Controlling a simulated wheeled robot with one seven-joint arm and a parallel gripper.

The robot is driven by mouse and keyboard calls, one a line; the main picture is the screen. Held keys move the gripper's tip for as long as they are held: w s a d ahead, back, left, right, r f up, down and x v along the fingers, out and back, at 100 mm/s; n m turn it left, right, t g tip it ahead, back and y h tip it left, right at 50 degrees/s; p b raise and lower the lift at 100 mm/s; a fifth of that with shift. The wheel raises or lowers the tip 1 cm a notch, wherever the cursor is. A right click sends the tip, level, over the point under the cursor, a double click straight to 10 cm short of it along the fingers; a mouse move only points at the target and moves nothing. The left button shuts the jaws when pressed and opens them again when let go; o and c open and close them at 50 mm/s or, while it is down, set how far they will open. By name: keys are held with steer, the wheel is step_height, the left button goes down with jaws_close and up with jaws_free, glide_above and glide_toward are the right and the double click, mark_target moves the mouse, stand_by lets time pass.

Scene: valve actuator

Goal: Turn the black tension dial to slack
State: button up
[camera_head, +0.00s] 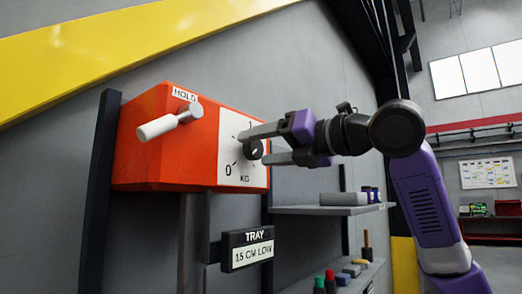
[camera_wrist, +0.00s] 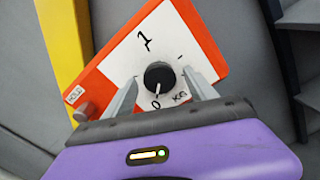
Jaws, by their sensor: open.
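The black tension dial (camera_head: 254,149) sits on the white scale plate (camera_head: 229,157) on the front of an orange box (camera_head: 150,165). In the wrist view the dial (camera_wrist: 159,76) is round with a white pointer line directed down toward the "0" mark. The plate also bears a "1" and "KG". My gripper (camera_head: 262,145) is open, with one finger above and one below the dial in the head view. In the wrist view the gripper (camera_wrist: 160,92) has a finger on each side of the dial, with gaps visible. No word "slack" is readable.
A white-handled lever (camera_head: 165,125) sticks out of the box beside a "HOLD" label (camera_head: 185,95). A sign reading "TRAY 15 CM LOW" (camera_head: 247,248) hangs below. Shelves (camera_head: 325,209) with small items stand to the right, below my arm.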

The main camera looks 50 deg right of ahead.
steer(key=s+b, duration=0.2)
steer(key=s, duration=0.5)
steer(key=shift+s, duration=0.15)
steer(key=shift+d, duration=0.1)
stand_by(0.3)
